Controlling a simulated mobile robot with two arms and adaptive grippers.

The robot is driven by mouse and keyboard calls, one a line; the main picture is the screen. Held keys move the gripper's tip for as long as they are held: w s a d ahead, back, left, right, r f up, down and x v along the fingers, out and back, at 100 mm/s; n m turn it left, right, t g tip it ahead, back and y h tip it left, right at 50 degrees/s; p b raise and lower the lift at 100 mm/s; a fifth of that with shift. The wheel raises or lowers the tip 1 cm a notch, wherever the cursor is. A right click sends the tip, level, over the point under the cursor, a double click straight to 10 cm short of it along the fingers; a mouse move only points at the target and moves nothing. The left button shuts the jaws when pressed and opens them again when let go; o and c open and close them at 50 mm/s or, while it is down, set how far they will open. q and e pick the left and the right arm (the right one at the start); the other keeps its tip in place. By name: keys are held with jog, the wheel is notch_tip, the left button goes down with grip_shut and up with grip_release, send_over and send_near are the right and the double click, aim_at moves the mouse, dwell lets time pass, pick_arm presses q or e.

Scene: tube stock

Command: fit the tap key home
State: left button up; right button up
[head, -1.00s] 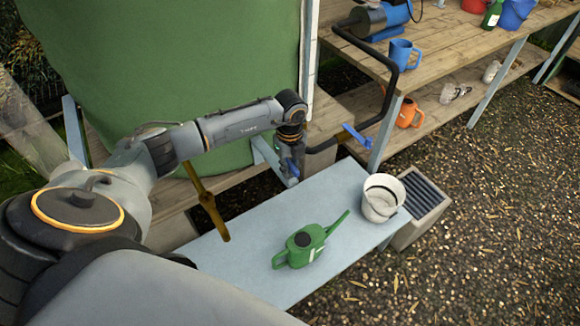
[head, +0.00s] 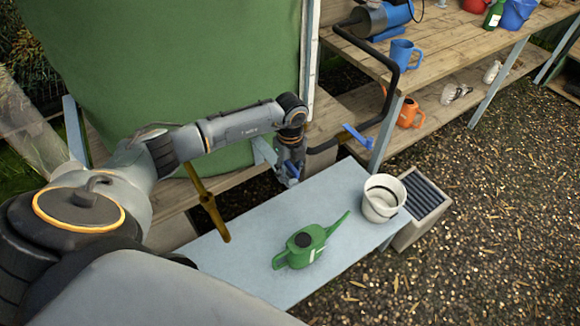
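My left gripper (head: 288,178) points down in front of the green tank (head: 180,60), above the back edge of the pale bench (head: 225,255). A small blue piece (head: 291,169) shows between its fingers; it looks like the tap key, but the fingers cover most of it. Whether they close on it is too small to tell. A blue lever (head: 355,135) sits on the black pipe (head: 385,125), right of the gripper and apart from it. A brass-coloured rod (head: 207,205) hangs to the left, partly behind my arm. My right gripper is out of view.
A green watering can (head: 305,244) and a white pot (head: 382,199) stand on the bench. A grey ribbed box (head: 420,205) is beside its right end. Wooden shelves (head: 455,60) hold blue and orange mugs. Gravel at right is clear.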

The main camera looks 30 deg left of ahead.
pick_arm(q)
jog(key=shift+r, duration=0.2)
jog(key=shift+w+r, duration=0.1)
jog(key=shift+r, duration=0.15)
notch_tip(320, 180, up, 11)
jog(key=shift+r, duration=0.15)
dwell(0.7)
